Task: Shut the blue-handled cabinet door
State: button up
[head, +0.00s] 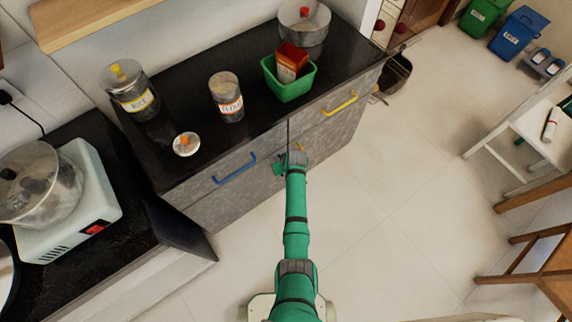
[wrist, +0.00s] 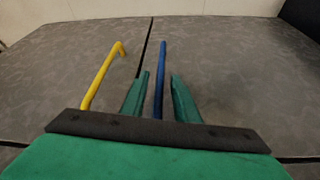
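The blue-handled cabinet door (wrist: 225,65) is a grey mottled panel to the right of a dark seam in the wrist view. Its blue handle (wrist: 161,52) runs lengthwise near that seam. My gripper (wrist: 160,76) is open, with one green finger on each side of the handle and visible gaps to it. In the head view my gripper (head: 287,165) is at the front of the cabinet, near the middle seam, and hides the door's handle. The door looks about level with its neighbour in the wrist view; a small opening cannot be ruled out.
A yellow handle (wrist: 103,75) is on the neighbouring door. Above are drawers with a blue handle (head: 234,169) and a yellow handle (head: 340,104). Jars and a green bin (head: 289,88) stand on the black counter (head: 180,105). A dark panel (head: 178,232) juts out at left.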

jog(key=v, duration=0.7)
jog(key=shift+s+r, duration=0.15)
jog(key=shift+r, duration=0.2)
jog(key=shift+f, duration=0.1)
jog(key=s+a+r+m+t+h, duration=0.1)
jog(key=s+a+m+t, duration=0.15)
jog(key=s, duration=0.75)
jog(key=s+a+r+m+t, duration=0.1)
jog(key=s+a+t, duration=0.25)
jog(key=s, duration=0.55)
jog(key=s+d+r+t, duration=0.1)
jog(key=s+r, duration=0.5)
jog(key=r, duration=0.3)
jog(key=s+d+r+t, duration=0.1)
jog(key=s+r+t, duration=0.1)
jog(key=s+r, duration=0.4)
jog(key=s+d+r+m+t, duration=0.1)
jog(key=s+r+t, duration=0.1)
jog(key=s+r, duration=0.5)
notch_tip(320, 180, up, 6)
jog(key=shift+f+h, duration=0.1)
jog(key=shift+h, duration=0.3)
